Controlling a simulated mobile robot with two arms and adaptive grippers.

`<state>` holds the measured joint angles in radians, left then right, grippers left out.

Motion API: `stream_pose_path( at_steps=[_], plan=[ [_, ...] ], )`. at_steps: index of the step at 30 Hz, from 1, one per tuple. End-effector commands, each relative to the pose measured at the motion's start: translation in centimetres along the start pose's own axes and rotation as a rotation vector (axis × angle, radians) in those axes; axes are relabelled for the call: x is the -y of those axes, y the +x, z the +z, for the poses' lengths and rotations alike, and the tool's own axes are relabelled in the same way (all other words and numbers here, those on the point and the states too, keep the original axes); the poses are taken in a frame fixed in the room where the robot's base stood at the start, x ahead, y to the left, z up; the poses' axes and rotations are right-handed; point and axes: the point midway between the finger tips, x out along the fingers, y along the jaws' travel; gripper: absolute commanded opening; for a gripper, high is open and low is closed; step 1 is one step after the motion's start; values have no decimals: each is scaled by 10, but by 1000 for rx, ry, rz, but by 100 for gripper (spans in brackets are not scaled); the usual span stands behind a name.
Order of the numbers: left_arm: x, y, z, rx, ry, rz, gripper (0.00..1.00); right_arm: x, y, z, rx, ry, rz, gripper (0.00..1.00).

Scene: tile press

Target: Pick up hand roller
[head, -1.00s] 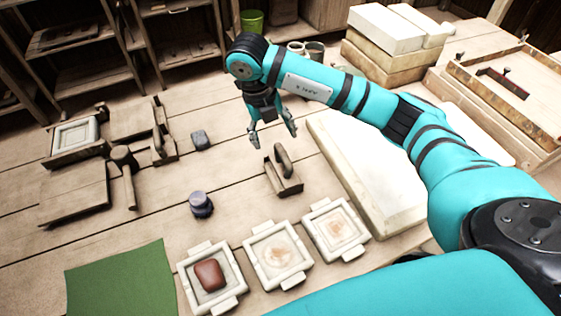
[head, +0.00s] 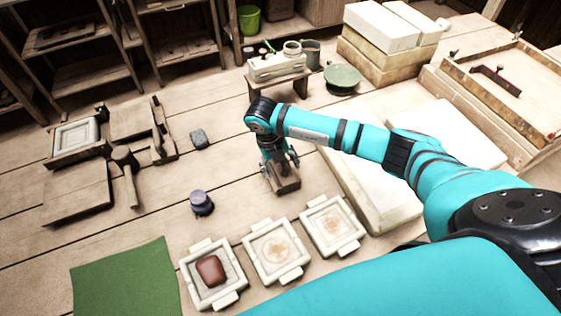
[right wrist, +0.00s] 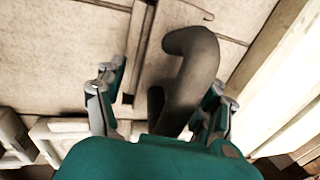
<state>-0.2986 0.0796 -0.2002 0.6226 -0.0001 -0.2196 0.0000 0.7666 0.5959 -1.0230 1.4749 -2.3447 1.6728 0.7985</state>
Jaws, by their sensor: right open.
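The hand roller appears to be the tool with a wooden base (head: 287,185) and a dark curved handle (right wrist: 192,62). It stands on the table left of the pale slab. In the head view my right gripper (head: 281,170) is down over it and hides most of the handle. In the right wrist view the handle rises between the two spread fingers of my right gripper (right wrist: 160,103), nearer the right finger. The gripper is open; I cannot tell whether a finger touches the handle. My left gripper is not in view.
Pale slabs (head: 376,205) lie just right of the tool. Three square moulds, one holding a red-brown lump (head: 211,270), stand in front. A dark purple pot (head: 201,203) and grey block (head: 199,139) are to the left. A small stand (head: 277,68) is behind.

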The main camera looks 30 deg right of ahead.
Motion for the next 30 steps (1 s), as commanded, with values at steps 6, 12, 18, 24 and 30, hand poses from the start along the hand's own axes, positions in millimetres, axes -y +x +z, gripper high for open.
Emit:
stream_pose_path(
  at_steps=[6, 12, 18, 24, 30],
  plan=[
    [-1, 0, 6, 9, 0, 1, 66, 0, 2, 0, 2, -1, 1, 70],
    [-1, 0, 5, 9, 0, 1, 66, 0, 1, 0, 2, 0, 1, 48],
    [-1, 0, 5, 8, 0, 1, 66, 0, 1, 0, 2, 0, 1, 22],
    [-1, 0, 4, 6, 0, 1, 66, 0, 0, 1, 3, 0, 1, 0],
    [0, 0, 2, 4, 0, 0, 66, 0, 0, 1, 4, 0, 1, 0]
  ],
)
